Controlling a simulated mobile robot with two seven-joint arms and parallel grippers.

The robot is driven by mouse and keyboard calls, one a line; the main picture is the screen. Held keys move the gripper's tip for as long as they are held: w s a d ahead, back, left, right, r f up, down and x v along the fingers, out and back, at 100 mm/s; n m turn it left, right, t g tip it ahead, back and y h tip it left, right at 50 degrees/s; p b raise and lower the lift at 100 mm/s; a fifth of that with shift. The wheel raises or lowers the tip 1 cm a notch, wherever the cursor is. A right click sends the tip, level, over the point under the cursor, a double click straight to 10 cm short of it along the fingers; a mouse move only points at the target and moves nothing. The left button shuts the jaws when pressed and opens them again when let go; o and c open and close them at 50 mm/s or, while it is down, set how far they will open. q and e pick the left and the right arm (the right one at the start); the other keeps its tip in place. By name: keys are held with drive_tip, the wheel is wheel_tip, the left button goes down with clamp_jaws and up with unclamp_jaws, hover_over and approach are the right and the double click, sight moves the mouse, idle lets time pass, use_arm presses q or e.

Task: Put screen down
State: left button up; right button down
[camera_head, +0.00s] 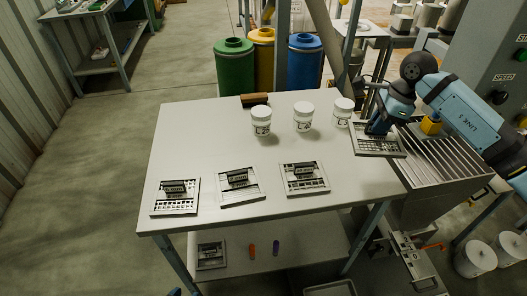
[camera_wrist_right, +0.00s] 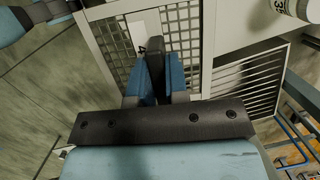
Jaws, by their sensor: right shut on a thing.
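My right gripper (camera_head: 380,129) is shut on a grey framed screen (camera_head: 371,147) by its dark upright handle. The held screen is near the right edge of the white table, partly over the slatted grey surface (camera_head: 450,163); I cannot tell whether it touches either. In the wrist view the gripper (camera_wrist_right: 155,62) grips the handle above the screen's grid (camera_wrist_right: 185,30), and a label reads 4. Three similar screens lie along the table's front: left (camera_head: 176,207), middle (camera_head: 238,194) and right (camera_head: 304,186). My left gripper is not visible.
Three white jars (camera_head: 261,123) (camera_head: 303,119) (camera_head: 342,114) stand at the table's back, beside a brown brush-like block (camera_head: 254,99). The white tabletop (camera_head: 195,135) is clear at left and centre. Another screen (camera_head: 211,258) lies on the lower shelf. Coloured bins stand behind.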

drive_tip(key=w+d+r+m, duration=0.1)
drive_tip(key=w+r+m+b, duration=0.1)
drive_tip(key=m, duration=0.1)
drive_tip(key=w+d+r+m+b, duration=0.1)
drive_tip(key=m, duration=0.1)
drive_tip(key=shift+d+t, duration=0.3)
drive_tip(key=shift+t, duration=0.1)
drive_tip(key=shift+d+r+m+h+b, duration=0.15)
drive_tip(key=shift+r+m+h+b, duration=0.2)
drive_tip(key=shift+m, duration=0.15)
drive_tip(key=shift+w+d+r, duration=0.1)
drive_tip(key=shift+r, duration=0.1)
drive_tip(key=d+x, duration=0.1)
drive_tip(key=x, duration=0.4)
drive_tip(key=s+x, duration=0.1)
drive_tip(key=x, duration=0.4)
drive_tip(key=s+d+x, duration=0.1)
drive_tip(key=x, duration=0.3)
drive_tip(key=shift+d+f, duration=0.2)
drive_tip(key=shift+f, duration=1.1)
drive_tip(key=x, duration=0.3)
drive_tip(key=shift+s+d+f, duration=0.2)
drive_tip(key=shift+d, duration=0.1)
drive_tip(key=shift+f, duration=0.3)
